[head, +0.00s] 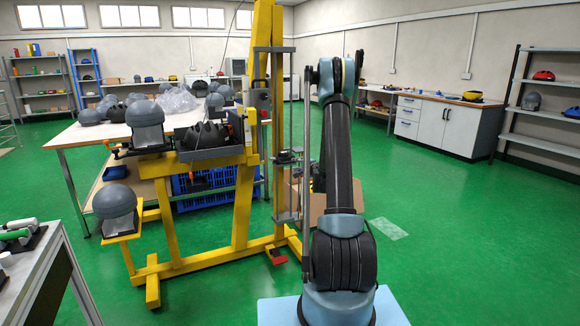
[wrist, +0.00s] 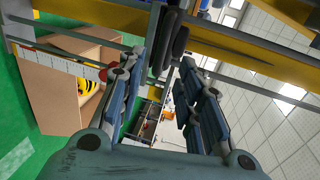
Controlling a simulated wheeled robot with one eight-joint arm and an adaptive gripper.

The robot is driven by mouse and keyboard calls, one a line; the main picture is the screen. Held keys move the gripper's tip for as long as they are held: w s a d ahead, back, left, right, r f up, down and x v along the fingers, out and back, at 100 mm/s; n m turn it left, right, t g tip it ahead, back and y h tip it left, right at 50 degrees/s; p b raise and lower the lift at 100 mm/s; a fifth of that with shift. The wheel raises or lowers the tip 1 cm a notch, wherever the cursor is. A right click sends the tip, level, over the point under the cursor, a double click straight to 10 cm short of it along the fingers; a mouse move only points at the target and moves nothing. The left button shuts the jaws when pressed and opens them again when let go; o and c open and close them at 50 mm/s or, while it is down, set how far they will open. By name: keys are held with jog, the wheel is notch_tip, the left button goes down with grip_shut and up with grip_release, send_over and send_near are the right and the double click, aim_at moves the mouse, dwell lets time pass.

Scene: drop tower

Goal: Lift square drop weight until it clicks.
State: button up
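The drop tower's yellow frame (head: 245,200) stands left of my arm in the head view, with upright grey rails (head: 279,90) on its right side. A small dark carriage (head: 287,157) sits partway up these rails; it looks like the square drop weight, but its shape is hard to make out. My gripper is hidden behind my arm in the head view. In the wrist view my gripper (wrist: 168,85) is open, with a clear gap between its blue-grey fingers. Dark rounded parts (wrist: 178,45) show near the fingertips; I cannot tell whether they touch the fingers.
A cardboard box (wrist: 55,95) lies close to the rails. A red pedal (head: 277,257) is at the tower's foot.

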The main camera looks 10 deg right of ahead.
aim_at(290, 162)
jog(key=x, duration=0.9)
jog(key=shift+w+a, duration=0.1)
jog(key=shift+w, duration=0.15)
grip_shut()
